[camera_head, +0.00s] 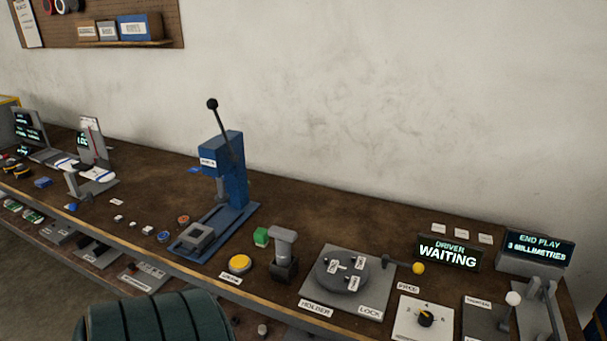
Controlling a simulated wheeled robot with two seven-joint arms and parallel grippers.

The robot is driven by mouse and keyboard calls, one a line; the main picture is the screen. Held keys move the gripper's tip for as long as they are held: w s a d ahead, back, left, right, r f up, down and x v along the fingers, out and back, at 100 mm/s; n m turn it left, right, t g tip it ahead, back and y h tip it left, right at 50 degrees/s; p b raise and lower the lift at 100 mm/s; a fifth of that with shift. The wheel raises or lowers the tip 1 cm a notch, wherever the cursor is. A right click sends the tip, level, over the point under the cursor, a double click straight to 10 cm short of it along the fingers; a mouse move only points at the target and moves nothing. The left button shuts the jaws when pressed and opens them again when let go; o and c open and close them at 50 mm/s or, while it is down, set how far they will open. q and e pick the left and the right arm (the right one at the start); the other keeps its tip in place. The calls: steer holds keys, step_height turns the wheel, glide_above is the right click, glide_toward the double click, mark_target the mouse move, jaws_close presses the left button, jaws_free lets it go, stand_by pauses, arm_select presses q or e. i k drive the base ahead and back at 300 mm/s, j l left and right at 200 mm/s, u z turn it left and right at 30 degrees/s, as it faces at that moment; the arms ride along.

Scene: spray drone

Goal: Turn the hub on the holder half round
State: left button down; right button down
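The holder (318,301) is a light grey square plate at the right front of the bench, with labels HOLDER and LOCK on its front edge. A dark grey round hub (343,284) lies flat on it. Several small white tags and dark upright pins stand on the hub; the tag writing is too small to read. A lever with a yellow knob (418,268) sticks out to the right from the holder's back right corner. Neither of my grippers shows in the head view, so nothing of mine is seen touching the hub.
A grey T-topped post (283,248) and a yellow button (239,264) stand left of the holder. A blue lever press (232,175) is farther left. To the right are a dial box (424,320), a DRIVER WAITING display (448,254) and an END PLAY display (538,249). Bench behind the holder is clear.

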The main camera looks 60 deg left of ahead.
mark_target(331, 276)
steer(key=k+j, duration=0.2)
steer(key=j, duration=0.15)
steer(key=k+j, duration=0.2)
steer(key=j, duration=0.2)
steer(key=k+j, duration=0.2)
steer(key=j, duration=0.15)
steer(key=k+j, duration=0.2)
steer(key=j, duration=0.15)
